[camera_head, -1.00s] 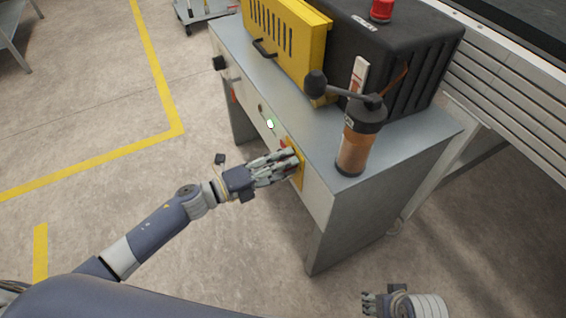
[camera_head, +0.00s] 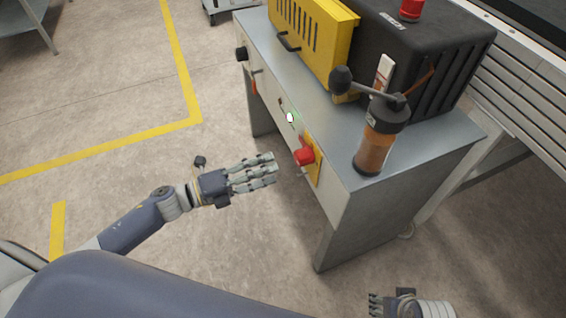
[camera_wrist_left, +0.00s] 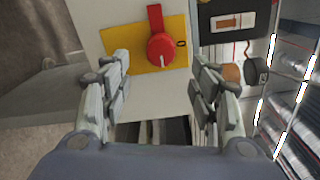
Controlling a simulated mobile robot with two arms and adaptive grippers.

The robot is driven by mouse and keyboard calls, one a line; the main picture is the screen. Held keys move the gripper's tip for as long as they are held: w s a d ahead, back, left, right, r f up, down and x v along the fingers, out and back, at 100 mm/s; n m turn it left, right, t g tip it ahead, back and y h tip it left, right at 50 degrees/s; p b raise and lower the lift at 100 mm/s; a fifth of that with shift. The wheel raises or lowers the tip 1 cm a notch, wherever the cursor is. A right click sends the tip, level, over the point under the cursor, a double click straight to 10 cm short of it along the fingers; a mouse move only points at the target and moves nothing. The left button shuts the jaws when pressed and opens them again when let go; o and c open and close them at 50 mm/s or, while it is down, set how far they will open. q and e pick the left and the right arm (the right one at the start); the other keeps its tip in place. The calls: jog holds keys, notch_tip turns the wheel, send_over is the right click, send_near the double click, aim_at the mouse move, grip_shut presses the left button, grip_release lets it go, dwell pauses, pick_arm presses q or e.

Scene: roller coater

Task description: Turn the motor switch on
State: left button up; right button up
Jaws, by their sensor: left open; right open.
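The motor switch is a red rotary knob (camera_head: 304,156) on a yellow plate (camera_head: 313,168) on the front panel of the grey machine bench. In the left wrist view the red knob (camera_wrist_left: 160,47) has its handle pointing to the top of the picture, and a "0" mark shows at the plate's right. My left gripper (camera_head: 272,170) is open and empty, in front of the knob and apart from it; its fingers (camera_wrist_left: 160,85) frame the plate in the wrist view. My right gripper (camera_head: 376,304) is open at the bottom edge, away from the bench.
On the bench top (camera_head: 340,125) stand a yellow vented box (camera_head: 312,38), a black housing (camera_head: 430,60) and an orange-brown cylinder (camera_head: 377,145) with a lever. Floor left of the bench is clear.

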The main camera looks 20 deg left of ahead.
pick_arm(q)
jog(key=shift+v, duration=1.3)
jog(key=shift+d, duration=0.1)
